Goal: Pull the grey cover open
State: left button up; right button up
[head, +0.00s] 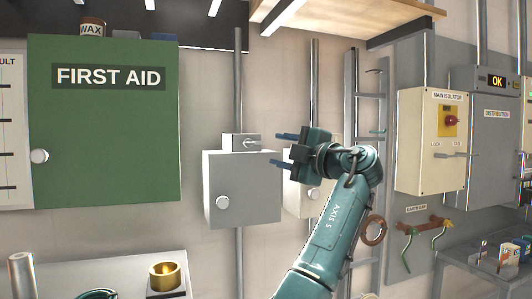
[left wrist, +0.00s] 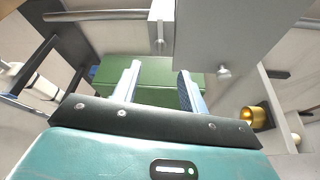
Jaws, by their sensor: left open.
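The grey cover (head: 241,189) is the front of a box on the wall, with a round pale knob (head: 222,202) low on its left. It looks shut. A small box with a lever (head: 250,143) sits on top. My left gripper (head: 276,150) is open and empty, its fingers pointing left, just right of the cover's upper right corner. In the left wrist view the open fingers (left wrist: 160,85) show with the grey cover (left wrist: 215,35) and its knob (left wrist: 223,73) to their upper right. I cannot tell whether they touch the box. My right gripper is out of view.
A green first aid cabinet (head: 105,125) hangs at left. A paler box (head: 300,199) is partly hidden behind my left arm. A cream isolator box (head: 430,140) is at right. A wooden shelf (head: 335,14) is overhead. A brass cup (head: 165,275) stands at lower left.

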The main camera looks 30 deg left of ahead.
aim_at(245, 188)
jog(key=k+l, duration=0.1)
jog(key=l, duration=0.35)
jog(key=k+l, duration=0.1)
jog(key=l, duration=0.4)
jog(key=k+l, duration=0.1)
jog(key=l, duration=0.35)
